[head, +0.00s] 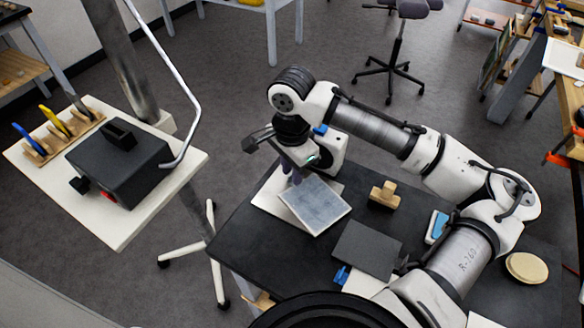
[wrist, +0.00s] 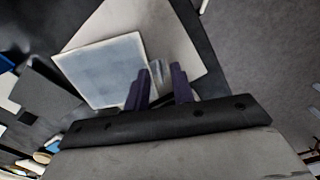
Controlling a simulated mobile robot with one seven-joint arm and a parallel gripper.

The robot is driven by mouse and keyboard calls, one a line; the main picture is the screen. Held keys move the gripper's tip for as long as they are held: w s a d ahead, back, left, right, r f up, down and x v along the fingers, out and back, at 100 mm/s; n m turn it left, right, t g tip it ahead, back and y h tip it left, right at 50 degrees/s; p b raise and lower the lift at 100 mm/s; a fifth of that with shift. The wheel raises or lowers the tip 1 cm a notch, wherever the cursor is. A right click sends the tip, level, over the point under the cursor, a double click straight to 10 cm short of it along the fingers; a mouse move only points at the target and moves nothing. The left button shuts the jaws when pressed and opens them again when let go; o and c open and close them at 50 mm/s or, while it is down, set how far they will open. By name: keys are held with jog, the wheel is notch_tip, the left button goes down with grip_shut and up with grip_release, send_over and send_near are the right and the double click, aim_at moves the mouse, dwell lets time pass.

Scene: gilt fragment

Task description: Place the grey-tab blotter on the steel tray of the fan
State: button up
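A flat square pad with a blue-grey face and pale edges, which looks like the blotter (head: 318,205), lies on a cream sheet (head: 266,204) on the dark table. It also shows in the wrist view (wrist: 103,70). My gripper (head: 292,174) is low over its far left edge. In the wrist view the dark purple fingertips (wrist: 160,75) stand apart at the pad's edge. A small grey piece, perhaps its tab, shows between them; I cannot make out whether they touch it. I cannot clearly identify a fan or its steel tray.
On the dark table (head: 310,250) are a dark grey square (head: 367,249), a wooden block (head: 383,195), a blue-white item (head: 436,227) and a round cream disc (head: 526,268). A white stand (head: 140,225) at left holds a black box (head: 120,163) and a tool rack (head: 62,137). Open floor separates them.

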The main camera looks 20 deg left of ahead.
notch_tip(320, 180, up, 12)
jog(key=b, duration=0.1)
jog(key=shift+r+b, duration=0.15)
jog(key=shift+b, duration=0.15)
dwell(2.1)
